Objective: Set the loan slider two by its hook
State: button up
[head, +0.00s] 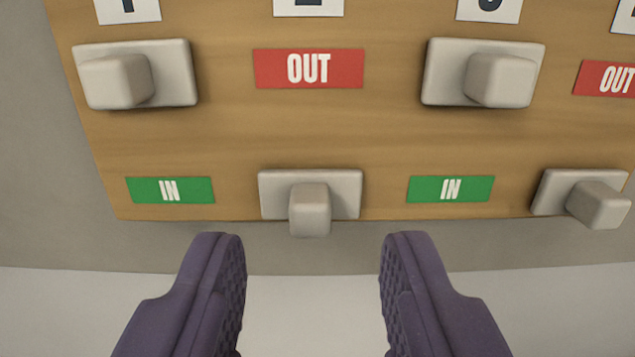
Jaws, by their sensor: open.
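Slider two (276,194) is a pale grey plate with a square knob (310,209) sticking out toward me, at the bottom edge of the wooden board (230,130). It sits below a red OUT label (309,68); above that is a number card (308,6), cut off by the top edge, apparently a 2. No separate hook shows in this view. My gripper (313,250) is open and empty. Its two purple fingers are spread left and right below slider two, apart from it, with the knob roughly centred between them.
Slider one (180,72) and slider three (438,72) sit high, each above a green IN label (170,190) (450,189). Another slider (551,192) sits low at right, under an OUT label (606,78). Grey wall lies left of the board; a pale surface lies below.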

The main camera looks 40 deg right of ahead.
aim_at(309, 209)
jog(key=x, duration=0.4)
jog(key=shift+w, duration=0.15)
jog(key=shift+c, duration=0.4)
grip_shut()
